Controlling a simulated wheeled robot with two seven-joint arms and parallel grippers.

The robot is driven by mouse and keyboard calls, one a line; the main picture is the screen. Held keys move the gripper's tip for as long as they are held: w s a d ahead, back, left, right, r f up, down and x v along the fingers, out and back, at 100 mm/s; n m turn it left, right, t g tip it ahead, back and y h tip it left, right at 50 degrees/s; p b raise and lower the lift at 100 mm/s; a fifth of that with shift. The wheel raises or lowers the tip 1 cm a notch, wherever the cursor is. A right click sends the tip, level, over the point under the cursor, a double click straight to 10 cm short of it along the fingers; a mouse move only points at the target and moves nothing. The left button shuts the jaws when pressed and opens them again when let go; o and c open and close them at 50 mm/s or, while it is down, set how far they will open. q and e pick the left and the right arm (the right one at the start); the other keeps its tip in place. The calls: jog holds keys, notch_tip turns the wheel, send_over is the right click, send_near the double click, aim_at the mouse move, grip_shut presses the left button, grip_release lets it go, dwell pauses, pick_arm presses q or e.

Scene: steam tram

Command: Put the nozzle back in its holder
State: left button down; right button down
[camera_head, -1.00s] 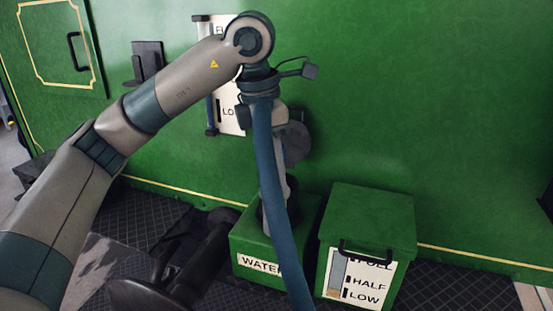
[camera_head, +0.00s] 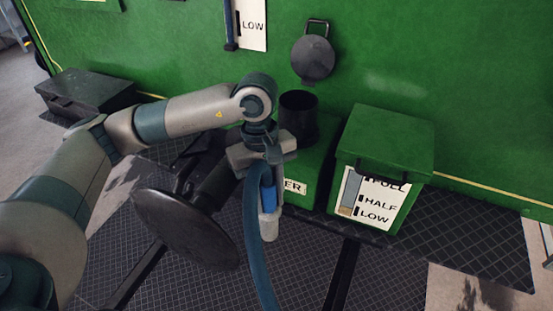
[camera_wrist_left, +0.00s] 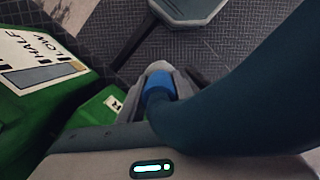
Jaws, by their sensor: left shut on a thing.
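My left gripper (camera_head: 268,200) is shut on the nozzle (camera_head: 269,188). Its blue part shows between the fingers, and also in the left wrist view (camera_wrist_left: 158,86). A light grey piece below the blue points down; I cannot tell whether it is spout or fingertip. The nozzle hangs in front of the green water box (camera_head: 325,150), left of and apart from its black filler neck (camera_head: 298,117). A dark blue hose (camera_head: 254,245) runs down from the gripper and covers much of the wrist view (camera_wrist_left: 235,90). The holder cannot be made out. My right gripper is out of view.
A green box with a level gauge (camera_head: 388,145) stands right of the water box. A round black lid (camera_head: 313,57) is on the green wall. A dark round disc (camera_head: 185,229) stands left of the nozzle. A black box (camera_head: 88,95) stands further left.

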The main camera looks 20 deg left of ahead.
pick_arm(q)
jog(key=s+f+m, duration=0.2)
jog(key=f+m, duration=0.3)
jog(key=f, duration=0.2)
jog(key=s+a+f+m+y, duration=0.1)
jog(key=s+f+m, duration=0.2)
jog(key=f+m, duration=0.2)
notch_tip(320, 180, down, 3)
jog(key=shift+s+f, duration=0.15)
jog(key=shift+s, duration=0.2)
jog(key=shift+a+g, duration=0.2)
jog(key=shift+g, duration=0.1)
